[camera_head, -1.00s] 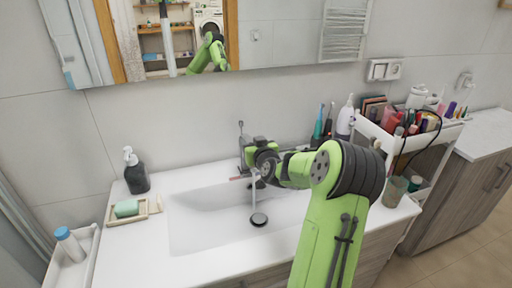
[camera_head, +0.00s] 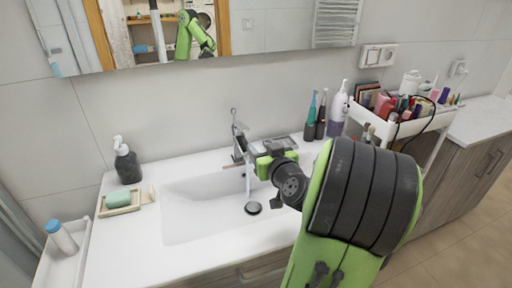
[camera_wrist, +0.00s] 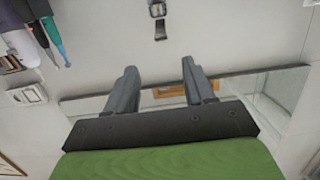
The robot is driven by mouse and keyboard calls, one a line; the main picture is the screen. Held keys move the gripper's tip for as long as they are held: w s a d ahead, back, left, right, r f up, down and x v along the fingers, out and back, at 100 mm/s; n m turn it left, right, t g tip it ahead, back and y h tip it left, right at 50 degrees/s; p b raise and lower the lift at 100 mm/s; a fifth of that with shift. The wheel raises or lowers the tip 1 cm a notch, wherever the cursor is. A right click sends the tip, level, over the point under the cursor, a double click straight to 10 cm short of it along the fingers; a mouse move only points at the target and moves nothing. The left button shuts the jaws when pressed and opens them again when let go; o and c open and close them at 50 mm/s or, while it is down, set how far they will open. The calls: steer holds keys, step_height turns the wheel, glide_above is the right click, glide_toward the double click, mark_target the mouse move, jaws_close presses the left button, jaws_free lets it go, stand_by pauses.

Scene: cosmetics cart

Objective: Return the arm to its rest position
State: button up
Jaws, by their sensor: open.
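My green and black arm comes up from the lower right in the head view and bends over the sink's right part. My gripper is in front of the wall near the faucet (camera_head: 238,140); in the wrist view its two grey fingers (camera_wrist: 160,75) stand apart with nothing between them. In the head view the arm partly hides the gripper. The faucet also shows at the top of the wrist view (camera_wrist: 158,20). A pale streak below its spout looks like running water.
The white sink (camera_head: 190,215) lies below. A soap dispenser (camera_head: 126,162) and green soap (camera_head: 118,199) stand left. Toothbrushes (camera_head: 315,115) and a white bottle (camera_head: 338,110) stand right, beside the full cosmetics cart (camera_head: 430,125). A mirror (camera_head: 270,30) hangs above.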

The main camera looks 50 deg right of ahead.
steer(key=w+a+n+g+y+p, duration=0.2)
steer(key=w+a+n+y, duration=0.25)
steer(key=a, duration=0.85)
steer(key=s+a+n+g+y+p, duration=0.1)
steer(key=s+a, duration=0.3)
steer(key=a, duration=0.4)
steer(key=s+a+r+n+g+y+p, duration=0.1)
steer(key=s+a+g, duration=0.2)
steer(key=s+a, duration=0.2)
steer(key=a, duration=0.2)
steer(key=shift+s+a+y, duration=0.3)
steer(key=shift+a+y, duration=0.05)
steer(key=shift+a, duration=0.05)
steer(key=shift+o, duration=0.5)
steer(key=s+a+r+g+p, duration=0.1)
steer(key=s+a+g, duration=0.1)
steer(key=s, duration=0.6)
steer(key=shift+s+m+y, duration=0.3)
steer(key=shift+s+m, duration=0.05)
steer(key=shift+o, duration=1.1)
steer(key=shift+s, duration=0.1)
steer(key=o, duration=0.4)
steer(key=shift+w+a+f, duration=0.1)
steer(key=shift+w+a, duration=0.05)
steer(key=shift+w, duration=0.05)
steer(key=shift+s+d, duration=0.1)
steer(key=shift+d, duration=0.1)
